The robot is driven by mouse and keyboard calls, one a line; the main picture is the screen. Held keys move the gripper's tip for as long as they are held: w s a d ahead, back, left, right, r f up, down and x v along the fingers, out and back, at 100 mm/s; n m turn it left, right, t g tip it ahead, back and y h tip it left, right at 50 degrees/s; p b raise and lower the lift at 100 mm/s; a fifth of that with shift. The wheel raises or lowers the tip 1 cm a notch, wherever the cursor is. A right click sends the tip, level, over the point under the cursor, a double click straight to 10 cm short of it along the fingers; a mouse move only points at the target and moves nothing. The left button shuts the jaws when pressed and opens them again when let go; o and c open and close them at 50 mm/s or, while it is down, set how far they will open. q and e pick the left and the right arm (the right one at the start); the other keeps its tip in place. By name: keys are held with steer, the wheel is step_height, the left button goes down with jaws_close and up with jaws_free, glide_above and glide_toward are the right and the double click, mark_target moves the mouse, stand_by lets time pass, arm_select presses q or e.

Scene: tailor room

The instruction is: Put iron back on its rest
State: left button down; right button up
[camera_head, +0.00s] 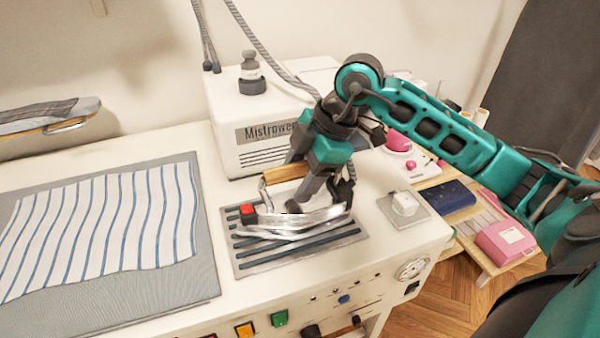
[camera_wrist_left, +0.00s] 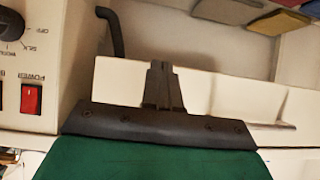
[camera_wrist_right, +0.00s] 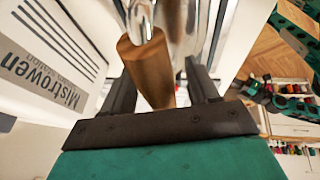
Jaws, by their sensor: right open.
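The iron (camera_head: 305,221) has a silver body and a wooden handle. It lies flat over the grey ribbed rest (camera_head: 347,236) on the white table in the head view. My right gripper (camera_head: 312,196) is over the iron and hides part of it. In the right wrist view, the wooden handle (camera_wrist_right: 150,68) lies between my two spread fingers (camera_wrist_right: 160,78), and the gripper is open. My left gripper (camera_wrist_left: 163,85) shows only in the left wrist view, its fingers together and nothing between them.
The white Mistrowen steam unit (camera_head: 284,137) stands close behind the iron, with a hose rising from it. Striped cloth (camera_head: 105,230) on a grey mat is at left. A white block on a small plate (camera_head: 404,205) is at right. A control panel runs along the front edge.

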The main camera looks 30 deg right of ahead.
steer(key=v, duration=1.2)
steer(key=shift+p, duration=0.45)
steer(key=shift+s, duration=0.2)
